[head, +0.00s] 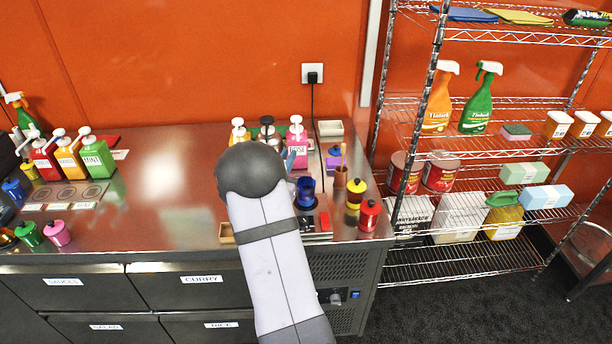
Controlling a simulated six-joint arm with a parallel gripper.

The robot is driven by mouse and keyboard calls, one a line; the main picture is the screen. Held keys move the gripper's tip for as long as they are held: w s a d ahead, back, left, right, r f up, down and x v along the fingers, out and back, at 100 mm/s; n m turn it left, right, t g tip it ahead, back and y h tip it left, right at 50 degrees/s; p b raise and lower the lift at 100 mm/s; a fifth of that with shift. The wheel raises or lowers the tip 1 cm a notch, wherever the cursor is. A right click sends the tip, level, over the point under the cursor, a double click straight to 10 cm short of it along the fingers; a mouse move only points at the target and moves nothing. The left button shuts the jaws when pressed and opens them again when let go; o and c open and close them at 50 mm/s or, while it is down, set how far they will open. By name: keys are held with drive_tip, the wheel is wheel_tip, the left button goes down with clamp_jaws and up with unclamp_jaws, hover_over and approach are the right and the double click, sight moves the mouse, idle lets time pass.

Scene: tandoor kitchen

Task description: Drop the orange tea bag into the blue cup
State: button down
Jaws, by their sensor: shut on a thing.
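A dark blue cup (306,188) stands upright on the right part of the steel counter, just right of my arm. Its inside cannot be made out at this size. I cannot see the orange tea bag anywhere in the head view. My arm rises from the bottom and its dark rounded joint covers the middle of the counter. My gripper is hidden behind the arm, so its fingers and anything in them do not show.
Pink (297,142) and yellow (239,132) pump bottles stand behind the arm. Yellow (355,192) and red (369,214) jars stand near the counter's right edge. A small tan box (227,233) lies by the front edge. The counter's left middle (165,195) is clear.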

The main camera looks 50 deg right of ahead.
drive_tip(key=s+d+r+m+g+h+p, duration=0.2)
drive_tip(key=s+d+r+m+g, duration=0.3)
drive_tip(key=d+r+g, duration=0.2)
wheel_tip(320, 180, down, 6)
drive_tip(key=b, duration=0.5)
drive_tip(key=shift+s, duration=0.2)
drive_tip(key=shift+a, duration=0.1)
drive_tip(key=c, duration=1.7)
unclamp_jaws()
drive_tip(key=shift+s+a+b, duration=0.1)
drive_tip(key=shift+a+b, duration=1.05)
drive_tip(key=shift+a, duration=2.55)
